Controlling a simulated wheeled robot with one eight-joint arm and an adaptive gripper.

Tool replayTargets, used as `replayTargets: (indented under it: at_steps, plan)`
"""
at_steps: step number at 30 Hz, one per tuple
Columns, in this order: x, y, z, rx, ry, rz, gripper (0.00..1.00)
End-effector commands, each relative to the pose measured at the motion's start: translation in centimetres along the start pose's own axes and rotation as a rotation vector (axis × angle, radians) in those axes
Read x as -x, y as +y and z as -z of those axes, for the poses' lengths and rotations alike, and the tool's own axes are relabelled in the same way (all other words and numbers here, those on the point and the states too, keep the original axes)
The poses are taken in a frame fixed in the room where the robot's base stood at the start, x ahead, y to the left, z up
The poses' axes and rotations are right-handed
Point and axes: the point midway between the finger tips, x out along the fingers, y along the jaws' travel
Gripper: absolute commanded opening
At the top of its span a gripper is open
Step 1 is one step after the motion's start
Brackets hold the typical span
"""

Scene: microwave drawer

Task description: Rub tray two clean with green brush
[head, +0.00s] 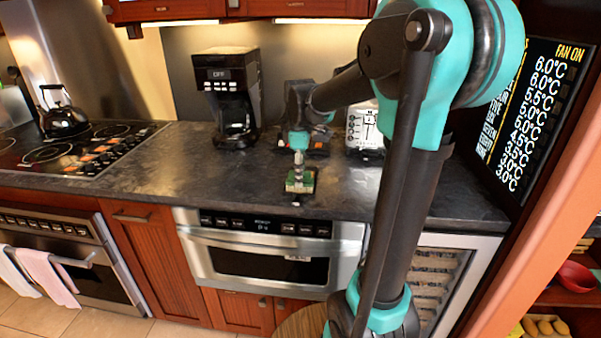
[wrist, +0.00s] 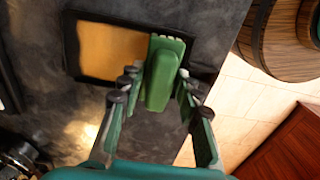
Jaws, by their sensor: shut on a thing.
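A green brush (wrist: 162,75) with pale bristles at its far end is held between the fingers of my gripper (wrist: 158,79). In the wrist view, a shallow black-rimmed tray (wrist: 88,16) with a tan inside lies flat on the dark counter. The brush overlaps the tray's right side; whether the bristles touch it I cannot tell. In the head view, my gripper (head: 298,158) points down over a small green and tan patch near the counter's front edge, where brush and tray are hard to separate. No marking shows which tray this is.
The dark counter (head: 190,165) is mostly bare left of my gripper. A coffee maker (head: 228,95) and a white toaster (head: 366,127) stand behind. A kettle (head: 63,115) sits on the stove at left. A wooden barrel (wrist: 275,38) stands beyond the counter edge.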

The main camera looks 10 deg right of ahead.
Motion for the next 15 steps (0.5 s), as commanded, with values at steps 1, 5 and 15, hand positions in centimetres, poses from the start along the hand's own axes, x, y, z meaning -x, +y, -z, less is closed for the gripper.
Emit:
replayTargets:
  at_steps: [1, 5, 15]
  plan:
    - [-0.1, -0.1, 0.0, 0.0, 0.0, 0.001, 0.0]
    - [-0.1, -0.1, 0.0, 0.0, 0.0, 0.002, 0.0]
    - [0.0, 0.9, 0.0, 0.0, 0.0, 0.001, 0.0]
